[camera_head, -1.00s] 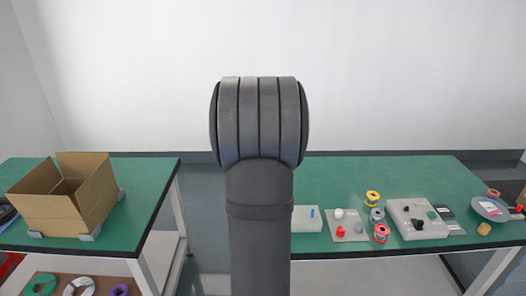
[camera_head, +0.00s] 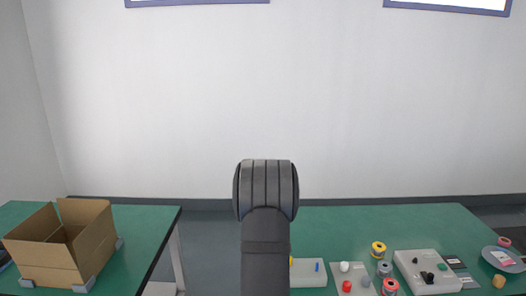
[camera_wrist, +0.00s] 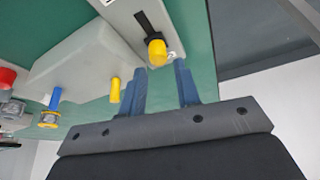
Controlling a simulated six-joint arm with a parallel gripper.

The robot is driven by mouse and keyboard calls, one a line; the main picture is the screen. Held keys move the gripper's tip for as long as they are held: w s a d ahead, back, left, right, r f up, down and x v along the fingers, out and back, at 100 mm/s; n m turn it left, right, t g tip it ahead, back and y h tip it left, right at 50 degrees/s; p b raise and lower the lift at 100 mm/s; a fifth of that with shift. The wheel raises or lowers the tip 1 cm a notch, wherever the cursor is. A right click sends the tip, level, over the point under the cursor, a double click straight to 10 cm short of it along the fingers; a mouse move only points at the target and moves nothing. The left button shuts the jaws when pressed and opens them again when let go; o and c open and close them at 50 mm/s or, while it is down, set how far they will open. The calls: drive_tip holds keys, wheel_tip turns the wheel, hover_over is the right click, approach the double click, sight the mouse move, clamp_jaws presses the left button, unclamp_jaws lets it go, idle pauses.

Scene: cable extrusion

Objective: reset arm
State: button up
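My arm's upper link and joint stand in the middle of the head view; my gripper is not visible there. In the wrist view my gripper (camera_wrist: 161,78) shows two dark blue fingers set apart, with nothing between them. Beyond the fingertips is a yellow knob (camera_wrist: 157,52) with a black strip, on a light grey box. A smaller yellow piece (camera_wrist: 115,90) is left of the fingers, apart from them.
The right green table (camera_head: 400,219) holds a grey device box (camera_head: 412,262), several coloured spools such as a yellow one (camera_head: 378,249), and a round grey plate (camera_head: 499,258). The left green table (camera_head: 146,226) carries an open cardboard box (camera_head: 50,256). A gap separates the tables.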

drive_tip(key=shift+x, duration=1.45)
drive_tip(key=shift+r, duration=0.1)
